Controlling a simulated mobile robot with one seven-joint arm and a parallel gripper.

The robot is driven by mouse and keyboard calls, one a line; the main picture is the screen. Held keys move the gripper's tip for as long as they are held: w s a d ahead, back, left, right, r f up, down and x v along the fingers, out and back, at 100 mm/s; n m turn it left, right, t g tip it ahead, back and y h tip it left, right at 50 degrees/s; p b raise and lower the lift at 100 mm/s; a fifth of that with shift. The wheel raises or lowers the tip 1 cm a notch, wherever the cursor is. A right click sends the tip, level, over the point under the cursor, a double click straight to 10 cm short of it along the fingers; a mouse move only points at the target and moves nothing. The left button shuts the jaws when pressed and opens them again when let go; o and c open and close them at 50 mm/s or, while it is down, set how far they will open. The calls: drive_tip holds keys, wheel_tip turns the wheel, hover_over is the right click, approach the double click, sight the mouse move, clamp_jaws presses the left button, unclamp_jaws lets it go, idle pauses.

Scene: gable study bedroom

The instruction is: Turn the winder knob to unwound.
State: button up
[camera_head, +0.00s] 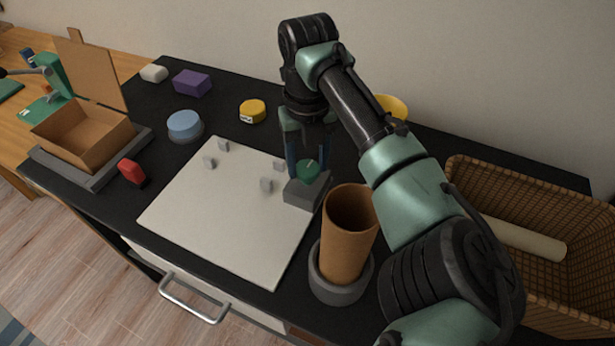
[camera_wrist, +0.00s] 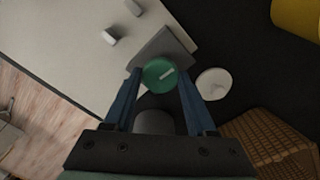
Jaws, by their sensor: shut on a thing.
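The winder knob (camera_head: 307,170) is a green disc on top of a grey block (camera_head: 304,192) at the right edge of a white board (camera_head: 215,225). In the wrist view the knob (camera_wrist: 159,75) shows a pale bar mark on its top, slanting up to the right. My gripper (camera_head: 306,162) points down over the block. Its two blue fingers stand on either side of the knob, shut on it. Part of the knob is hidden behind a finger in the head view.
A brown cylinder (camera_head: 347,235) stands in a grey ring holder near the block. A wicker basket (camera_head: 470,180) is at right. Small grey pegs (camera_head: 266,185) stand on the board. A red item (camera_head: 131,171), blue disc (camera_head: 184,124), yellow piece (camera_head: 253,111) and purple block (camera_head: 192,83) lie around.

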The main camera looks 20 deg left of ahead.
sight(306, 167)
drive_tip(key=b, duration=0.2)
drive_tip(key=shift+w+f+n+b, duration=0.1)
drive_tip(key=shift+f+n+b, duration=0.1)
drive_tip(key=shift+n+b, duration=0.1)
drive_tip(key=shift+r+b, duration=0.25)
drive_tip(key=shift+b, duration=0.25)
drive_tip(key=o, duration=1.4)
drive_tip(key=shift+c, duration=0.2)
wheel_tip(306, 167, up, 13)
drive_tip(key=p, duration=0.5)
drive_tip(key=shift+a, duration=0.1)
